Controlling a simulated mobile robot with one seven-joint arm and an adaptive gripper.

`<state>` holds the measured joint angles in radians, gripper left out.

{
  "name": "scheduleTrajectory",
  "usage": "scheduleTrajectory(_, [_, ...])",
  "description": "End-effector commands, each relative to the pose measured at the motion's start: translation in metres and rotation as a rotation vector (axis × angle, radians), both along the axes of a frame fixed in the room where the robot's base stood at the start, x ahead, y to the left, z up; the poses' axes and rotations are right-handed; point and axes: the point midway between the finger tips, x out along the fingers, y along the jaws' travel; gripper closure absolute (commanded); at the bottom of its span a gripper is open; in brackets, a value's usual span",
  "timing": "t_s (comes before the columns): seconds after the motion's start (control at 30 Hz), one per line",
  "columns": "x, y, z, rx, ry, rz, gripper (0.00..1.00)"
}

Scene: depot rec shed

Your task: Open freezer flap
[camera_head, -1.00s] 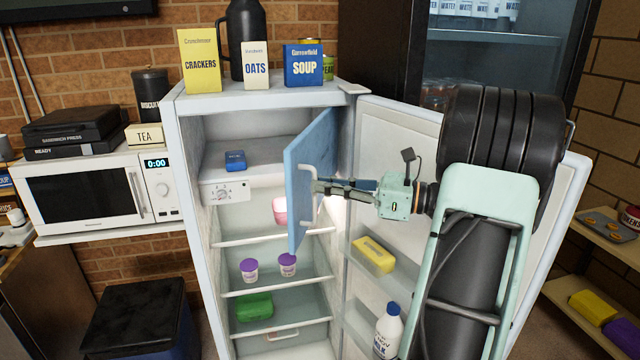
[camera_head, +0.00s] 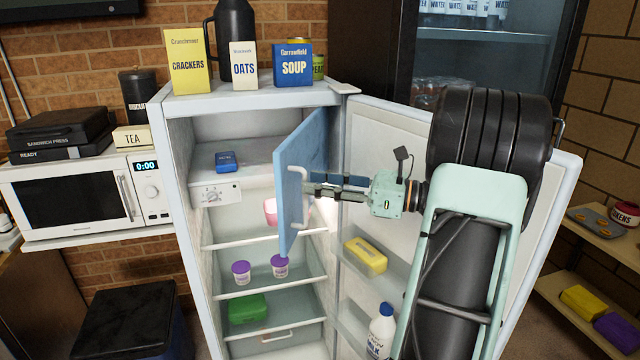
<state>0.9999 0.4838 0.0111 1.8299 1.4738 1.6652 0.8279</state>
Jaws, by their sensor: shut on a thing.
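The blue freezer flap (camera_head: 295,180) stands swung out from the freezer compartment (camera_head: 245,145) at the top of the fridge, hinged on its right side. The compartment is exposed, with a small blue box (camera_head: 226,161) on its floor. My gripper (camera_head: 310,186) reaches in from the right and is shut on the handle. The exact contact of the fingertips is partly hidden.
The fridge door (camera_head: 540,220) stands open to the right behind my arm, with a yellow box (camera_head: 366,256) and a milk bottle (camera_head: 381,332) on its shelves. Purple-lidded tubs (camera_head: 241,272) and a green container (camera_head: 248,309) sit inside. Crackers (camera_head: 188,61), oats and soup stand on top.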

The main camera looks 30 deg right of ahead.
Motion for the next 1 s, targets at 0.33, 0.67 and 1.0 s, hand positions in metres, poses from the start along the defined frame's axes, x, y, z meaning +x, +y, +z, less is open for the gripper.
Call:
scheduleTrajectory(0.33, [0.0, -0.001, 0.05, -0.006, -0.009, -0.005, 0.74])
scheduleTrajectory(0.67, [-0.001, 0.0, 0.097, -0.004, -0.003, -0.002, 0.74])
scheduleTrajectory(1.0, [-0.001, 0.0, 0.101, -0.002, -0.001, -0.001, 0.74])
